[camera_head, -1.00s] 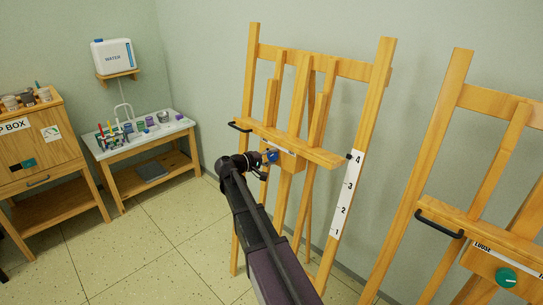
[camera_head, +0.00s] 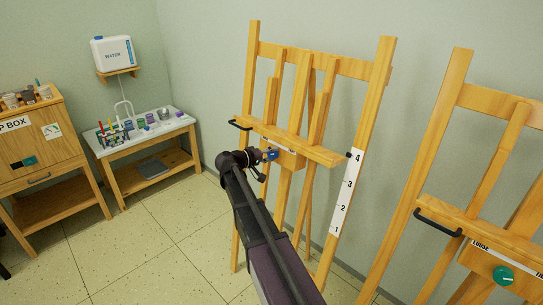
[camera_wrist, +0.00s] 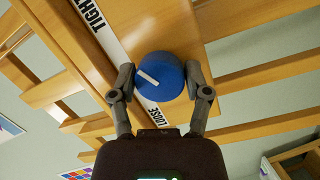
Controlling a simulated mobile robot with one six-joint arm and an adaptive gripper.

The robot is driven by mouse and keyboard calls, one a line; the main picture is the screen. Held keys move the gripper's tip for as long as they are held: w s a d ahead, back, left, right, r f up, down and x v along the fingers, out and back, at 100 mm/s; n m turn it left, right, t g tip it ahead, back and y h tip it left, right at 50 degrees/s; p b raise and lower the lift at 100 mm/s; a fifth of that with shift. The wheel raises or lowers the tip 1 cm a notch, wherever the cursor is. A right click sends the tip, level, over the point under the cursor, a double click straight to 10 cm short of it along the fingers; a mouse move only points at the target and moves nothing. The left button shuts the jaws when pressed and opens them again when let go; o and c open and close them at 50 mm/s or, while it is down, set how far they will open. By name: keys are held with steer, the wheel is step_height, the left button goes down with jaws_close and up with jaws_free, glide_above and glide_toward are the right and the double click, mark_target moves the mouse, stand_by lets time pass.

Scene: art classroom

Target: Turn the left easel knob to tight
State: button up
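The left easel (camera_head: 250,75) is wooden and stands against the wall. Its blue knob (camera_head: 270,155) sits on the block below the tray ledge, partly hidden by my gripper (camera_head: 262,164) in the head view. In the wrist view, the blue knob (camera_wrist: 170,90) fills the space between the fingers of my gripper (camera_wrist: 160,74). Both fingers appear to touch its sides. The knob's white mark runs from near its centre toward the upper left. A white strip (camera_wrist: 122,62) behind it reads TIGHT at the upper left and LOOSE below the knob. The mark points between these words.
A second easel (camera_head: 447,110) with a green knob (camera_head: 503,276) stands at the right. A sink table (camera_head: 150,172) and a wooden cabinet (camera_head: 40,160) stand at the left. The tiled floor (camera_head: 150,240) between them and the left easel is clear.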

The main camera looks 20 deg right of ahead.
steer(key=shift+o, duration=1.2)
steer(key=shift+s, duration=0.1)
steer(key=shift+n, duration=0.4)
